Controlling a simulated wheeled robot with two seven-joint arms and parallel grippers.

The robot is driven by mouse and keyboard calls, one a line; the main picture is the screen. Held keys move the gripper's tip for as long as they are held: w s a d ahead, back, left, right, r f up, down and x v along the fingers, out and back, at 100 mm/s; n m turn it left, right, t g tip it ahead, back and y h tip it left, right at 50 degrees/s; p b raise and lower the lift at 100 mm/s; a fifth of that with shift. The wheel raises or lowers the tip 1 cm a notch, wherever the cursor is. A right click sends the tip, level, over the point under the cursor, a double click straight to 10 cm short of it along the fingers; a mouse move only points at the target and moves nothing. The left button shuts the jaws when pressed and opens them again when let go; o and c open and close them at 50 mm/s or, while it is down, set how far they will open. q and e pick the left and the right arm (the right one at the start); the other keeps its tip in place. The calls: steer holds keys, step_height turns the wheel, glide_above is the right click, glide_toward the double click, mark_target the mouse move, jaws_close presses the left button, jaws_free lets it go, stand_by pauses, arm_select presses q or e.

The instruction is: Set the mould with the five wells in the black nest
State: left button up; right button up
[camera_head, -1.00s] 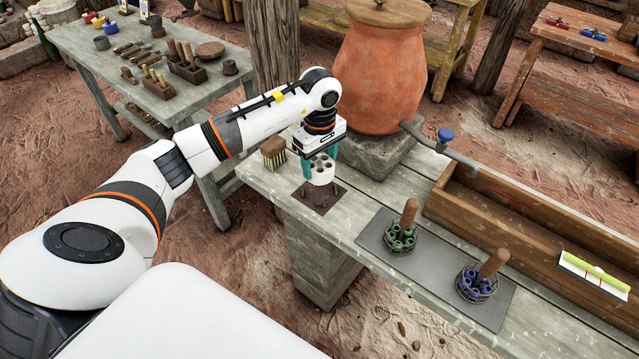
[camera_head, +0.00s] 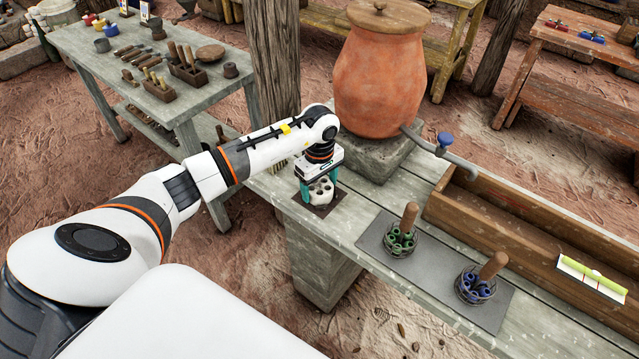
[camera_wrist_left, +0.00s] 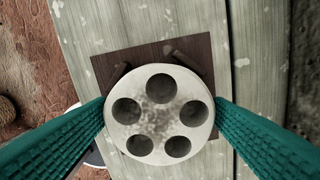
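The mould with five wells (camera_head: 321,188) is a pale grey-white round block. It shows from above in the left wrist view (camera_wrist_left: 160,112), its five dark holes facing up. My left gripper (camera_head: 319,190) has its teal fingers against both sides of the mould. The nest (camera_head: 328,206) is a dark square plate on the bench, directly below the mould. In the left wrist view the plate (camera_wrist_left: 150,57) shows two short dark bars beyond the mould; the mould hides the rest. I cannot tell whether the mould touches the plate. My right gripper is not in view.
A big clay jar (camera_head: 382,75) on a stone block stands behind. To the right, a grey mat (camera_head: 432,265) bears two wire baskets of green (camera_head: 401,243) and blue (camera_head: 474,287) pieces with wooden-handled tools. A long wooden trough (camera_head: 520,228) lies beyond.

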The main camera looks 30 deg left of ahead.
mark_target(319, 186)
arm_select(q)
steer(key=shift+o, duration=0.7)
steer(key=shift+r+p, duration=0.25)
steer(key=shift+p, duration=0.05)
step_height(319, 186, up, 12)
steer(key=b, duration=0.2)
steer(key=shift+b, duration=0.3)
steer(key=shift+s+f, duration=0.1)
